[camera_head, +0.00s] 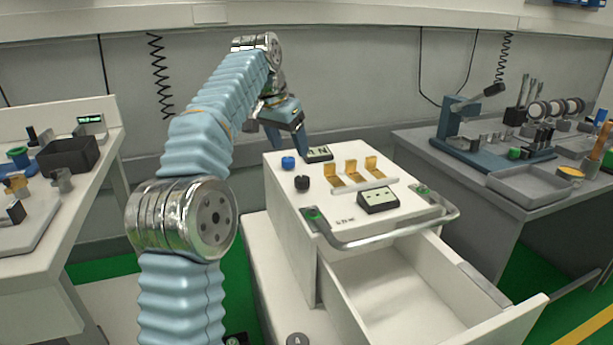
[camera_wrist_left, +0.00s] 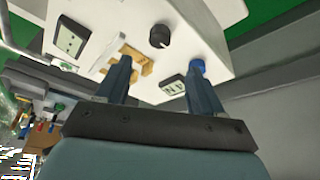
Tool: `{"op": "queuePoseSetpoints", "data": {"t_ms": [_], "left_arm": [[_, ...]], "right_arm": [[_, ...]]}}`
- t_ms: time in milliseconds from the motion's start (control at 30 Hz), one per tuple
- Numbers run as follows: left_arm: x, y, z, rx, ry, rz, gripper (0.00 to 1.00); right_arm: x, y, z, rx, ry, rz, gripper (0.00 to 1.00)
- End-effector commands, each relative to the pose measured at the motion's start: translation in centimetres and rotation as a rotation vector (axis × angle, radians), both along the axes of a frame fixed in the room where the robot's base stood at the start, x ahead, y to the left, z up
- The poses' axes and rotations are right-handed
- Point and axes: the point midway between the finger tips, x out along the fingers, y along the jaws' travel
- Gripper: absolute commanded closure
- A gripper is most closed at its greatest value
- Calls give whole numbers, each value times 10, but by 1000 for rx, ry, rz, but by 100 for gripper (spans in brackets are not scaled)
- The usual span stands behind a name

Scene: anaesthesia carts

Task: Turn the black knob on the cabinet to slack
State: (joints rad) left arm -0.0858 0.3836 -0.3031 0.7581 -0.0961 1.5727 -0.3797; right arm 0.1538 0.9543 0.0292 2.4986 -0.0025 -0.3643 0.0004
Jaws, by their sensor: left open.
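The black knob (camera_head: 302,183) stands on the top of the white cabinet (camera_head: 285,215), near its left edge, in front of a blue knob (camera_head: 288,162). The black knob also shows in the left wrist view (camera_wrist_left: 160,36), beyond and between my fingers, with a pale pointer mark. My left gripper (camera_head: 287,140) is open and empty above the back left of the cabinet top. It also shows in the left wrist view (camera_wrist_left: 160,85). It is apart from the black knob. My right gripper is in neither view.
Brass brackets (camera_head: 350,172) and dark labelled blocks (camera_head: 378,199) share the cabinet top. A metal rail (camera_head: 400,232) runs along its front edge, above an open, empty drawer (camera_head: 400,290). Benches with tools stand on both sides.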

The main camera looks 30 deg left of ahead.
Motion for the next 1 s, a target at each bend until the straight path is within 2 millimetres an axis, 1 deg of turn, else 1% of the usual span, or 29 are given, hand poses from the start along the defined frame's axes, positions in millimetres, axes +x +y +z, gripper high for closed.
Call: {"op": "queuePoseSetpoints", "data": {"t_ms": [33,100,300,400,500,600,900,967,1000], "left_arm": [[4,-1,-16,-1,3,0,33],[10,-2,-32,0,3,-1,33],[28,-4,-73,0,2,-1,33],[34,-4,-87,0,2,-1,33],[39,-5,-98,0,1,-1,33],[42,-6,-103,0,1,-1,33],[43,-6,-105,-1,0,-1,33],[43,-6,-105,-1,0,-1,40],[43,-6,-105,-1,0,-1,47]], "right_arm": [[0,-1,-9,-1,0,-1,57],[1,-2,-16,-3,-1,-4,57],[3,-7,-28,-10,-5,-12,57],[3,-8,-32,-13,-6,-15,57],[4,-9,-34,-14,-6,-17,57],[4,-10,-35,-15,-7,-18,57],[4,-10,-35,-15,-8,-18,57],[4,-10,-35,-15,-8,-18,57],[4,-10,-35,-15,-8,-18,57]]}}
